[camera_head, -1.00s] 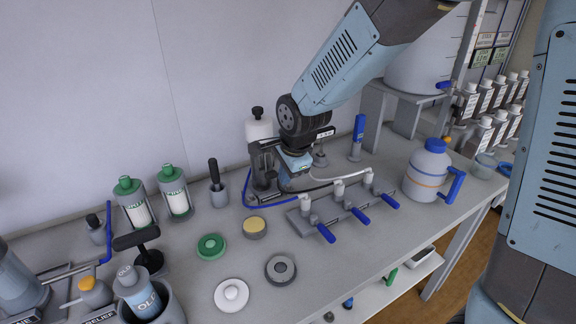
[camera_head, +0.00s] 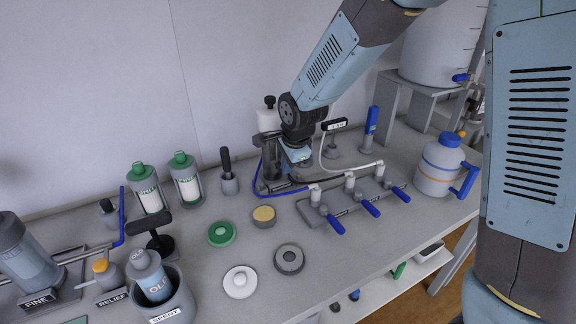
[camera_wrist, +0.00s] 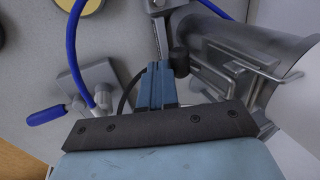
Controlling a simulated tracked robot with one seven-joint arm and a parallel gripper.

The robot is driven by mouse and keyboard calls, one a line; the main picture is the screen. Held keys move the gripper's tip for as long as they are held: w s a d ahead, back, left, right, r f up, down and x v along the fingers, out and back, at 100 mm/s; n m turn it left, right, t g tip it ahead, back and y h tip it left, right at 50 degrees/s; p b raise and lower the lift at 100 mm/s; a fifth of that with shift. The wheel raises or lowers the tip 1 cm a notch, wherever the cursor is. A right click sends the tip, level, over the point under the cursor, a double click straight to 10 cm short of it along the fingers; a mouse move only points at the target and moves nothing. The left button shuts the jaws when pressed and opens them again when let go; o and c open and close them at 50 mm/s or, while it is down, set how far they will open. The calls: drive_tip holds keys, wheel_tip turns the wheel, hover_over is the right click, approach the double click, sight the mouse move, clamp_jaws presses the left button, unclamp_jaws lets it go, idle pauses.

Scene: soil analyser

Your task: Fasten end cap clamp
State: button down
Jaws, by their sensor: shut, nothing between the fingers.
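A grey metal filter housing (camera_head: 271,160) stands at the back of the bench, partly hidden by my arm. In the wrist view the grey cylinder (camera_wrist: 222,55) lies at the right with a wire-like clamp frame (camera_wrist: 240,72) across its side. A metal bar (camera_wrist: 160,22) and a dark round knob (camera_wrist: 179,62) show beside it. I cannot tell whether the clamp is latched. My gripper (camera_head: 298,163) points down beside the housing. In the wrist view its blue fingers (camera_wrist: 156,72) are together and empty, close to the knob; contact is unclear.
A valve manifold (camera_head: 352,200) with blue handles stands to the right, with a blue hose (camera_head: 259,184) curving near my gripper. A green ring (camera_head: 221,233), yellow-topped disc (camera_head: 263,216), grey ring (camera_head: 289,258) and white cap (camera_head: 240,282) lie in front. A small display (camera_head: 334,125) stands behind.

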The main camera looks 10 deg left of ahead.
drive_tip(key=shift+w+a+f, duration=0.2)
drive_tip(key=shift+w+a, duration=0.15)
drive_tip(key=shift+w, duration=0.1)
drive_tip(key=shift+r, duration=0.15)
drive_tip(key=s+d+r, duration=0.5)
drive_tip(key=s+r, duration=0.2)
drive_tip(key=r, duration=0.3)
drive_tip(key=s+d+r+n+t, duration=0.15)
drive_tip(key=d+r, duration=0.25)
drive_tip(key=d, duration=0.4)
drive_tip(key=s+d+r+n, duration=0.1)
drive_tip(key=d+r+n, duration=0.25)
drive_tip(key=d, duration=0.55)
drive_tip(key=s+d+r+n+h, duration=0.1)
drive_tip(key=s+d+r+n, duration=0.1)
drive_tip(key=s+d, duration=0.4)
drive_tip(key=s+d+r+n+h, duration=0.1)
drive_tip(key=s+d+r+n, duration=0.1)
drive_tip(key=s+d, duration=0.4)
drive_tip(key=shift+d+n+t, duration=0.45)
drive_tip(key=shift+d+n, duration=0.05)
drive_tip(key=shift+n, duration=0.3)
